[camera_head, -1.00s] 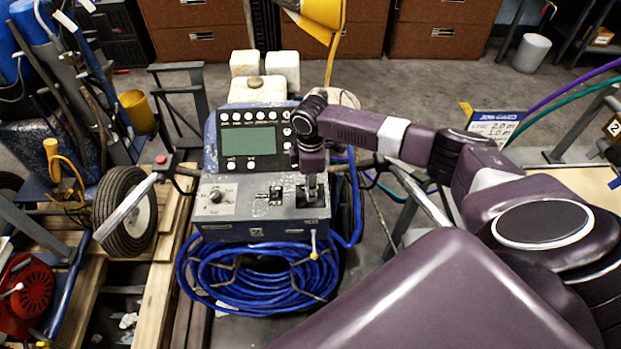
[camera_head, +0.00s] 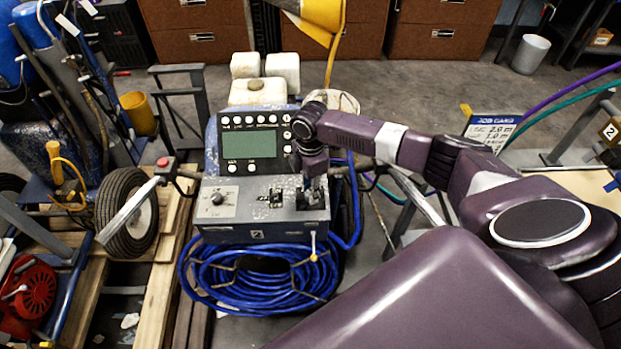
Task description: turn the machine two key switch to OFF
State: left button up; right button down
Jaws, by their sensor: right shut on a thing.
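The line striper's grey control box (camera_head: 250,225) stands in the middle, with a "2" on its front face. Its top carries a round dial (camera_head: 217,198) at the left and a small black switch block (camera_head: 273,197) in the middle. My right gripper (camera_head: 311,197) points down at the right end of this top and is shut on the key switch there. The gripper hides the key, so I cannot read its position. My left gripper is not in view.
A display panel (camera_head: 262,145) with white buttons rises behind the box. A coiled blue hose (camera_head: 255,280) hangs in front. Handlebars reach out at both sides, the left with a red button (camera_head: 163,162). A job card (camera_head: 492,128) stands at the right.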

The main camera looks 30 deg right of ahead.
jog(key=c, duration=1.6)
grip_release()
jog(key=shift+r, duration=0.15)
notch_tip(320, 180, up, 12)
